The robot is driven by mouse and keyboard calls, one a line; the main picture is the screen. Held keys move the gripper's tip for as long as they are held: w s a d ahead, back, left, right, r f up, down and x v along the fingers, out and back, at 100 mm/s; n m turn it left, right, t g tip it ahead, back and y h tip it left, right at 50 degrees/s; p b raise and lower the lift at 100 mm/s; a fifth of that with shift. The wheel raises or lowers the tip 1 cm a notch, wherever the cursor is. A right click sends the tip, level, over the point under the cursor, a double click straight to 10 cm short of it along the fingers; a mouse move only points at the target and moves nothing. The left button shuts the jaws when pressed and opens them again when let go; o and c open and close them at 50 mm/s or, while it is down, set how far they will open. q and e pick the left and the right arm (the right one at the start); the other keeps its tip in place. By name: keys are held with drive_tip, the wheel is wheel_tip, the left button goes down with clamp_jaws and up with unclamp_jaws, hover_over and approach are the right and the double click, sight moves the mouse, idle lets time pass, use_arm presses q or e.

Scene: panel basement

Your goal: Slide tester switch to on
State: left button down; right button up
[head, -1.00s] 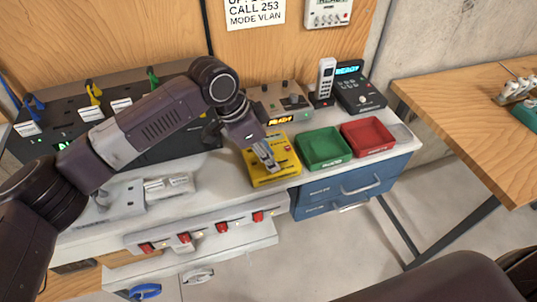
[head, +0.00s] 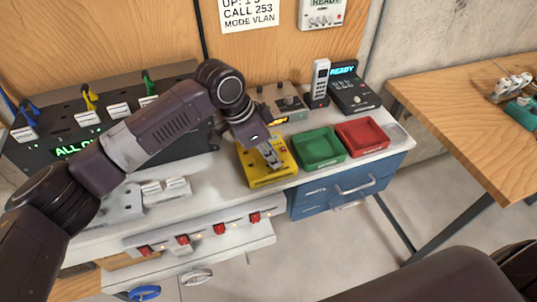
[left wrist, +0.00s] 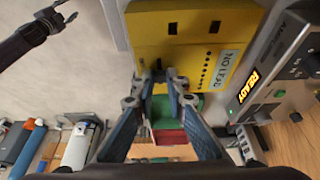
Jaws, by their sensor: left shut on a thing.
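The yellow tester (head: 256,176) lies on the white bench top, left of the green tray. In the left wrist view the tester (left wrist: 190,35) shows a "NO LEAD" label and dark slots. My left gripper (head: 272,160) reaches down onto the tester from above. In the left wrist view its fingertips (left wrist: 163,78) are close together at the tester's near edge, shut on a small part that appears to be the switch. The fingers hide most of the switch, so its position cannot be read. A dark claw, apparently my right gripper (left wrist: 62,18), shows at the upper left, away from the tester.
A green tray (head: 318,165) and a red tray (head: 385,146) stand right of the tester. Behind are a grey box (head: 290,104), a handset (head: 320,80) and a black device (head: 352,98) reading "READY". A black panel (head: 40,152) with coloured levers stands left.

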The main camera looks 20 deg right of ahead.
use_arm(q)
drive_tip(key=c, duration=1.9)
unclamp_jaws()
drive_tip(key=shift+c, duration=0.2)
drive_tip(key=v, duration=1.2)
drive_tip(key=shift+a, duration=0.1)
